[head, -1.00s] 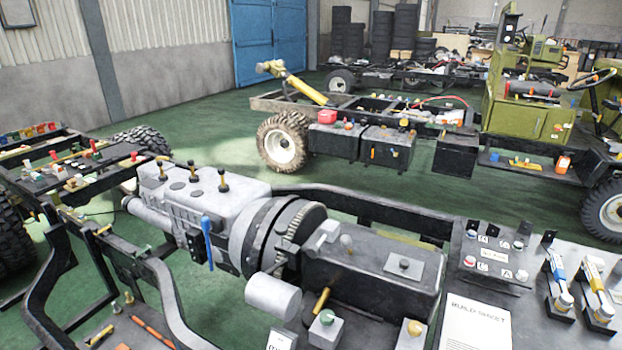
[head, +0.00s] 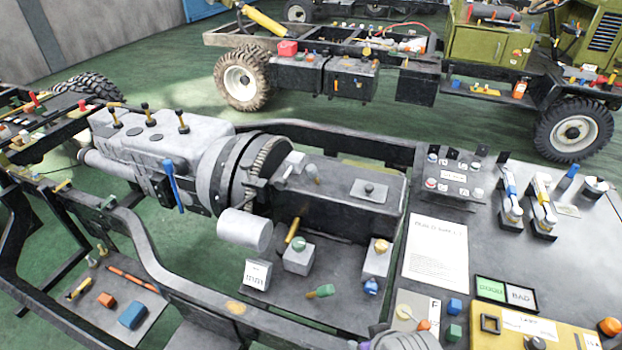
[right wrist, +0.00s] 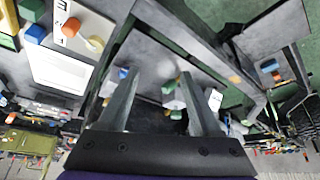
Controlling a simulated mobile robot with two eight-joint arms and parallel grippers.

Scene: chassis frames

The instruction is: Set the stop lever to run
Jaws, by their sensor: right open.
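An engine (head: 160,140) sits in the near chassis frame. A blue lever (head: 173,185) stands nearly upright on its near side, its top tilted slightly left. A yellow-handled lever (head: 292,231) stands above a small grey block further right, near a small white label (head: 257,274) too small to read. I cannot tell for sure which is the stop lever. My right gripper (right wrist: 158,75) is open in the right wrist view, with nothing held between its fingers. Small blocks show beyond the fingertips. A grey and purple part at the head view's bottom edge looks like my right arm. My left gripper is out of view.
Dark frame rails (head: 150,250) run around the engine. A bench with a white sheet (head: 435,248), a yellow box (head: 535,328) and small knobs fills the right. Other chassis stand behind on open green floor.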

